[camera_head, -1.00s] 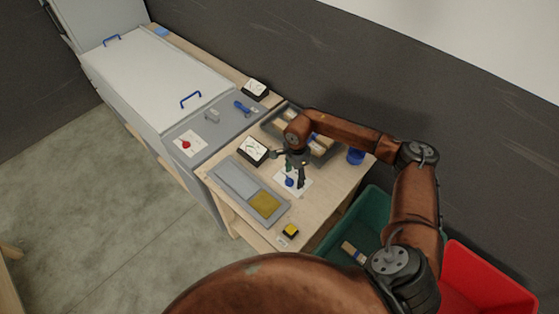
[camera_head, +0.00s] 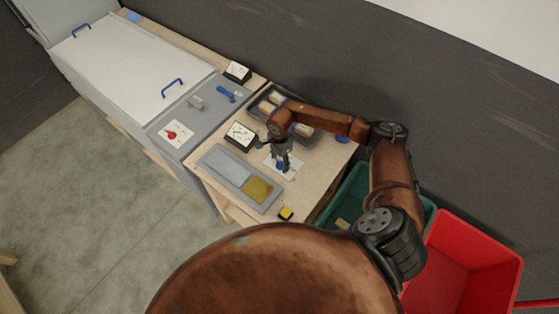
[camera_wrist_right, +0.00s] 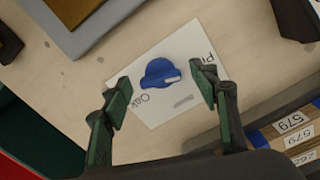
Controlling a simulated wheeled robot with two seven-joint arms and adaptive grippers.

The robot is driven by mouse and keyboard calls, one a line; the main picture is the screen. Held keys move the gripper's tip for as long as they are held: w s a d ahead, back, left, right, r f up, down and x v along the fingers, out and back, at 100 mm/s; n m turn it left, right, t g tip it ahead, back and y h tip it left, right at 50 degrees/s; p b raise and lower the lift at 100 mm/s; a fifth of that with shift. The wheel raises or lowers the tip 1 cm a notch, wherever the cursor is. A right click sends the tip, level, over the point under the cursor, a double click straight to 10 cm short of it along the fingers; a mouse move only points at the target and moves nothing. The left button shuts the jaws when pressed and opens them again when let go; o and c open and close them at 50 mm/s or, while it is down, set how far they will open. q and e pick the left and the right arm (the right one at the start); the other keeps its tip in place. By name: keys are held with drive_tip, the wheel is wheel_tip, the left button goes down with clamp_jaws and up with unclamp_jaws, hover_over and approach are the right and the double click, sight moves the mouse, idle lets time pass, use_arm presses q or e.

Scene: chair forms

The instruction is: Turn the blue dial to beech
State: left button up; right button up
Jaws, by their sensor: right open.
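The blue dial (camera_head: 280,166) sits on a white card (camera_head: 294,172) on the wooden table. In the right wrist view the dial (camera_wrist_right: 160,73) carries a white mark on its right side. The card (camera_wrist_right: 160,116) shows the word Oak below the dial and a partly cut-off word starting with "Pi" at upper right. I cannot read beech. My right gripper (camera_head: 283,163) is over the dial. In the right wrist view its fingers (camera_wrist_right: 165,95) are open, one on each side of the dial and apart from it. My left gripper is not in view.
A grey tray with a yellow patch (camera_head: 257,189), a yellow button box (camera_head: 286,214) and a meter (camera_head: 241,135) are near the dial. A grey bin with wooden blocks (camera_wrist_right: 289,131) lies close behind. Green (camera_head: 350,199) and red (camera_head: 485,255) bins stand at right.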

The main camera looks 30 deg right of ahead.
drive_tip(key=shift+s, duration=0.15)
drive_tip(key=shift+w+f, duration=0.1)
drive_tip(key=shift+w, duration=0.15)
drive_tip(key=shift+c, duration=1.4)
drive_tip(key=shift+s, duration=0.15)
drive_tip(key=c, duration=0.6)
drive_tip(key=shift+c, duration=1.4)
drive_tip(key=m+b, duration=0.1)
drive_tip(key=m, duration=0.1)
drive_tip(key=shift+m, duration=0.3)
drive_tip(key=m+b, duration=0.1)
drive_tip(key=m, duration=0.2)
drive_tip(key=shift+m, duration=0.4)
drive_tip(key=m+b, duration=0.1)
drive_tip(key=m, duration=0.2)
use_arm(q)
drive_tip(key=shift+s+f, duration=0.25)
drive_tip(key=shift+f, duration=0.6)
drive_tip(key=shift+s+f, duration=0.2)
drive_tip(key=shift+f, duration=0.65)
use_arm(e)
drive_tip(key=shift+m, duration=2.1)
